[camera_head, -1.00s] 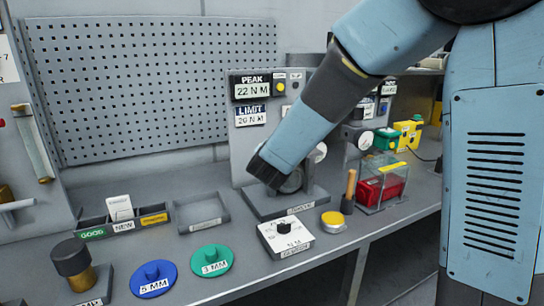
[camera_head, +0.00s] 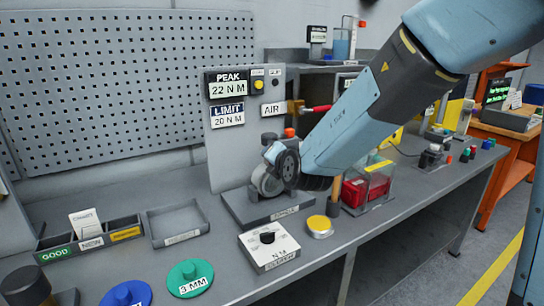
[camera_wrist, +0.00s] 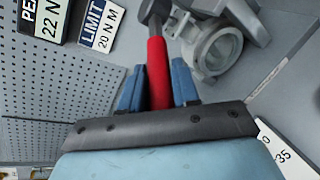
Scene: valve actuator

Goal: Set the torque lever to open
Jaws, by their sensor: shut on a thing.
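In the wrist view a lever with a red grip (camera_wrist: 157,72) and a dark grey head stands between the blue fingers of my gripper (camera_wrist: 157,88). The gripper is shut on the red grip. A grey round ring-shaped body (camera_wrist: 215,48) is just right of the lever. In the head view my wrist reaches to the tester, beside its grey round part (camera_head: 266,181), and hides the fingers and most of the lever. The tester panel (camera_head: 238,150) reads PEAK 22 N M and LIMIT 20 N M. I cannot read an open mark.
A red-handled valve (camera_head: 316,109) sits by the AIR label. A dial box (camera_head: 269,249), a yellow button (camera_head: 320,226) and a clear case with a red item (camera_head: 366,188) stand close by. An empty tray (camera_head: 178,222) lies left.

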